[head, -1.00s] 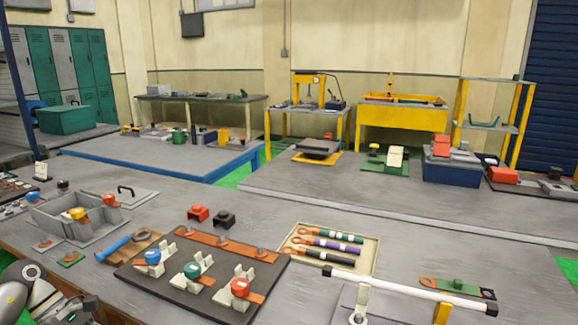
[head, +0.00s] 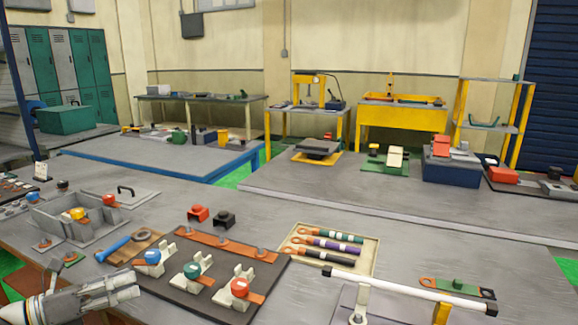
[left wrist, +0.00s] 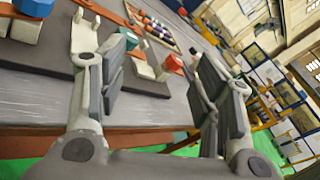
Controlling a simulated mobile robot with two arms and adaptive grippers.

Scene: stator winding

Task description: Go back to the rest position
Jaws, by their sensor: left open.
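My left gripper (head: 122,291) is at the lower left of the head view, low by the front edge of the workbench and left of the dark terminal board (head: 215,306). In the left wrist view its two fingers (left wrist: 165,92) stand apart with nothing between them. The board carries a blue-topped (head: 152,257), a green-topped (head: 192,270) and a red-topped (head: 239,288) piece on pale holders. The blue one also shows at the top left of the left wrist view (left wrist: 33,8). My right gripper is in neither view.
A tray (head: 372,262) with green, purple and black cables lies behind the board. A grey divided box (head: 50,226) stands at the left. A blue-handled tool (head: 113,248) lies beside the board. A white bar (head: 400,291) spans the front right.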

